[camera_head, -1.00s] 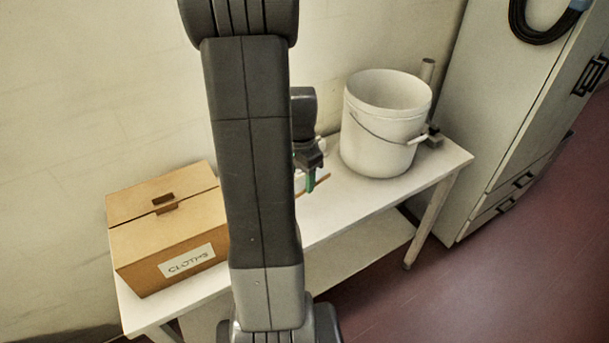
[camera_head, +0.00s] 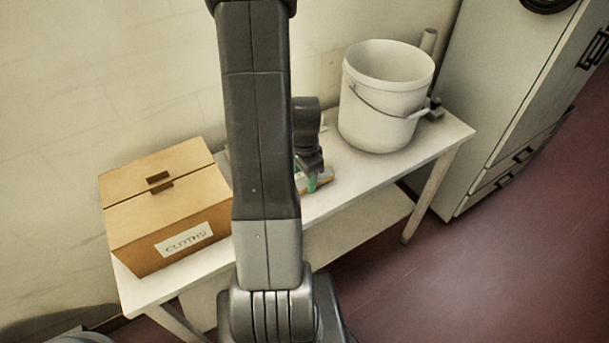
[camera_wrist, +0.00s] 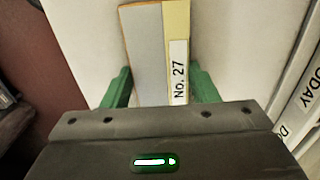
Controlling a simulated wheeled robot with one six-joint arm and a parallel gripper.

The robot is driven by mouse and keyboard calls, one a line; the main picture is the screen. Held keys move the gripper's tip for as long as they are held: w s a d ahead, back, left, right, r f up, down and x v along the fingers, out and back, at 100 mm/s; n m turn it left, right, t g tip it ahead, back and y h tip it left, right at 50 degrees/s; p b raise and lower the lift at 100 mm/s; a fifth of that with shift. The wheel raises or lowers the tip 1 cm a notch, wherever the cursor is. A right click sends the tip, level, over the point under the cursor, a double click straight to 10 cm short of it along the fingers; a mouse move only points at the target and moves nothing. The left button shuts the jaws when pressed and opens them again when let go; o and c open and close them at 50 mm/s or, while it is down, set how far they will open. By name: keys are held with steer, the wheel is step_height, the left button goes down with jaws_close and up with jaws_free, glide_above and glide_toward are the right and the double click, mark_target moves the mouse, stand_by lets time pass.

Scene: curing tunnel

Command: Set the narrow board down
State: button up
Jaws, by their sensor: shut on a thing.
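The narrow board (camera_wrist: 146,45) is grey with a yellow strip and a white "No. 27" label. In the wrist view it stands between the green fingers of my gripper (camera_wrist: 160,88), which is shut on it. In the head view my gripper (camera_head: 312,182) is over the middle of the white bench (camera_head: 345,192), between the box and the bucket. Only a small part of the board (camera_head: 326,178) shows there beside the fingers. My arm hides some of the bench. I cannot tell whether the board's underside touches the bench top.
A cardboard box (camera_head: 165,205) marked "CLOTHS" stands on the bench's left end. A white bucket (camera_head: 385,105) stands towards the right end. A grey cabinet (camera_head: 500,110) is right of the bench. White lettered strips (camera_wrist: 303,95) show at the wrist view's right.

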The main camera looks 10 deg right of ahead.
mark_target(304, 179)
steer(key=shift+f, duration=0.2)
steer(key=o, duration=1)
steer(key=shift+r, duration=0.15)
step_height(304, 179, up, 12)
